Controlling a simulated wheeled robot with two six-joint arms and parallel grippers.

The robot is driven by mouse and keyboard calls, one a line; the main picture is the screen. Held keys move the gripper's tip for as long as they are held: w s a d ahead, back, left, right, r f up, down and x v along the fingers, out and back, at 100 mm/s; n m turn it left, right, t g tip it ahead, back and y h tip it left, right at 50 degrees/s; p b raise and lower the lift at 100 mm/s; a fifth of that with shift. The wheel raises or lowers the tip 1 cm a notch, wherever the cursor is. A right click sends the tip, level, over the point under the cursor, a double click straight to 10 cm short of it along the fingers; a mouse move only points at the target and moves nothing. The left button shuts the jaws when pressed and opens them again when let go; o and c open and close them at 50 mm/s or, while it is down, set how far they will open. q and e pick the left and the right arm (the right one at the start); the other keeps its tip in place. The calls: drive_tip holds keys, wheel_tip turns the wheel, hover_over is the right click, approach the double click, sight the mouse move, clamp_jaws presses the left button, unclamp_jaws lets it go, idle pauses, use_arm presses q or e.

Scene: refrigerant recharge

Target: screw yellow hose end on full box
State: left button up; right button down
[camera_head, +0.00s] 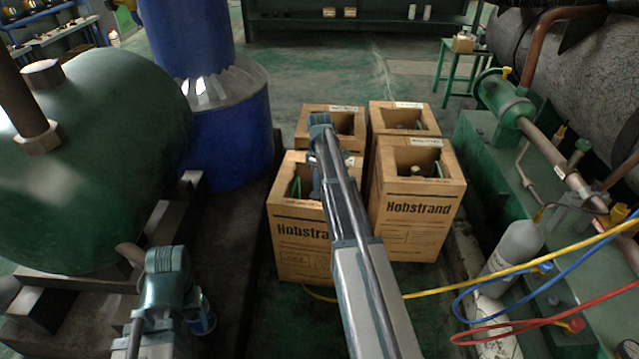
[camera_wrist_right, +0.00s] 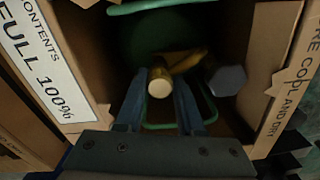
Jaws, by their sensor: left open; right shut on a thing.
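My right gripper (camera_wrist_right: 159,92) is shut on a brass-coloured hose end (camera_wrist_right: 160,82), its fingers on either side of it. This is inside an open cardboard box (camera_head: 290,232), the front-left one, whose label (camera_wrist_right: 34,58) reads "CONTENTS FULL 100%". A green cylinder (camera_wrist_right: 150,35) stands in the box, with a grey knob (camera_wrist_right: 228,80) to the right of the hose end. I cannot tell whether the hose end touches the cylinder's fitting. The yellow hose (camera_head: 480,274) runs from the right behind my right arm. My left gripper (camera_head: 200,314) is open at lower left, partly hidden by its own wrist.
Other Hobstrand boxes (camera_head: 412,222) stand beside and behind. A grey cylinder (camera_head: 512,250) stands at right, near blue (camera_head: 465,293) and red (camera_head: 525,323) hoses. A large green tank (camera_head: 80,170) and a blue column (camera_head: 225,115) bound the left. The floor behind the boxes is clear.

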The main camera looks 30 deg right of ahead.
drive_tip(key=shift+f+b, duration=0.9)
drive_tip(key=shift+f, duration=0.05)
idle(0.4)
drive_tip(key=m, duration=0.3)
drive_tip(key=shift+m, duration=0.3)
drive_tip(key=m, duration=0.2)
drive_tip(key=shift+m, duration=0.8)
drive_tip(key=m, duration=0.3)
drive_tip(key=shift+a+m, duration=0.1)
drive_tip(key=shift+m, duration=0.2)
